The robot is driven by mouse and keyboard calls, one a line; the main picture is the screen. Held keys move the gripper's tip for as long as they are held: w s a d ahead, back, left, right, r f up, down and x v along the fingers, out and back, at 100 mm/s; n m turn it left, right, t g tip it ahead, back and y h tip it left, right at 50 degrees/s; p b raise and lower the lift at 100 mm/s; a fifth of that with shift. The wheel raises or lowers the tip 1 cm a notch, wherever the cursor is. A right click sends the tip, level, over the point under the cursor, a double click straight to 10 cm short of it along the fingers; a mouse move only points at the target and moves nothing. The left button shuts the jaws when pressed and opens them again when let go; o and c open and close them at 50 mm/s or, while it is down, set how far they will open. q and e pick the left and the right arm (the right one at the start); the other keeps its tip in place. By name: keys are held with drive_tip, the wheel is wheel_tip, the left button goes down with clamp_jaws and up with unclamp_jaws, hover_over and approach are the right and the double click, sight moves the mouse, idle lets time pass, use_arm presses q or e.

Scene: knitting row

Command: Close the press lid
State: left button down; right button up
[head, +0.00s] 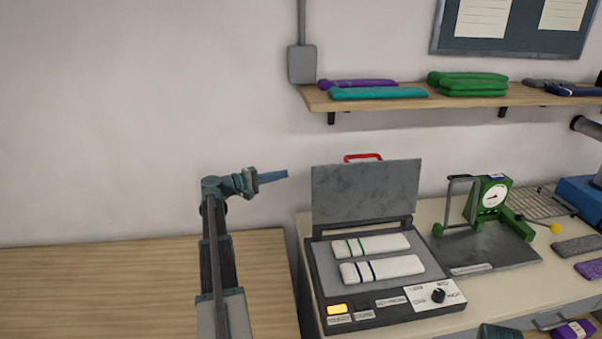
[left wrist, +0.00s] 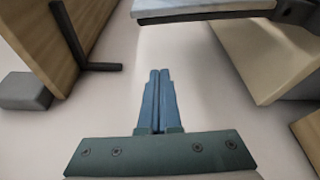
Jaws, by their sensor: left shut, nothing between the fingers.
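The press lid (head: 366,192) stands open, nearly upright, at the back of the press base (head: 322,262) in the head view. A red handle (head: 363,157) shows at the lid's top edge. Two white striped knit pieces (head: 370,245) lie on the press bed. My left gripper (head: 287,174) is left of the lid, near the height of its upper edge, apart from it in the picture. Its blue fingers (left wrist: 159,100) are shut and empty in the left wrist view. A grey slab edge, likely the lid (left wrist: 205,12), shows at the top there.
A wooden shelf (head: 413,100) with folded knits hangs above the lid.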

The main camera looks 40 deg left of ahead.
use_arm(q)
drive_tip(key=r+x, duration=0.1)
drive_tip(key=x, duration=0.9)
drive_tip(key=s+d, duration=0.2)
drive_tip(key=d, duration=0.1)
drive_tip(key=shift+s+f, duration=0.2)
drive_tip(key=shift+s, duration=0.2)
